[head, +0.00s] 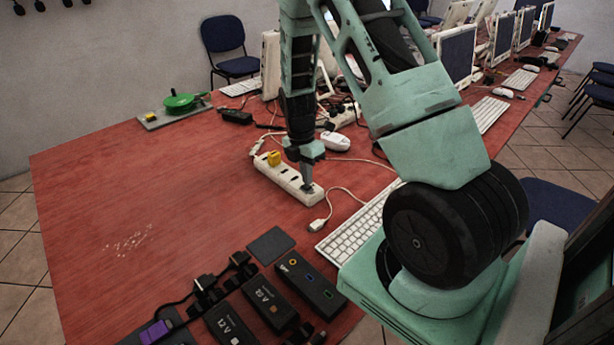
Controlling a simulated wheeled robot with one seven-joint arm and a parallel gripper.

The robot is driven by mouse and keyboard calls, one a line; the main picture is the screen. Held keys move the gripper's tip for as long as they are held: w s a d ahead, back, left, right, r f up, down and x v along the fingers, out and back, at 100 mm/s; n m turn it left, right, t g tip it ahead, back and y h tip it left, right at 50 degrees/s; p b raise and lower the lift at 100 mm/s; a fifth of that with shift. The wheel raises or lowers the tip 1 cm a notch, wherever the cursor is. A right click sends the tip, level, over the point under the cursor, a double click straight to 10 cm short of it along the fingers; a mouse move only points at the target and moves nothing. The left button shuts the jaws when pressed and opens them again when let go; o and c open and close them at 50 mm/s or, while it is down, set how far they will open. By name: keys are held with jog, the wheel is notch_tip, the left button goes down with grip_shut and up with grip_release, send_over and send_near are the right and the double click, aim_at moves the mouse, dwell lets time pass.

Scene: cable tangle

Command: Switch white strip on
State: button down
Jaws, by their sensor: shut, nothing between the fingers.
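The white strip (284,175) lies on the red table, slanting from upper left to lower right. A yellow plug or block (274,158) sits on its far part, and dark sockets show along its top. My gripper (307,187) points straight down at the strip's near right end. Its fingers are shut and empty, with the tips touching or just above the strip's top. The fingers hide the part of the strip right under them, so I cannot see the switch or its state.
A white keyboard (360,226) and a loose white USB plug (318,224) lie to the right. Black boxes (268,302) and adapters crowd the table's front edge. A white mouse (335,141) and tangled cables lie behind.

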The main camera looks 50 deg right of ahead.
jog(key=shift+s+f, duration=0.1)
jog(key=shift+f, duration=0.45)
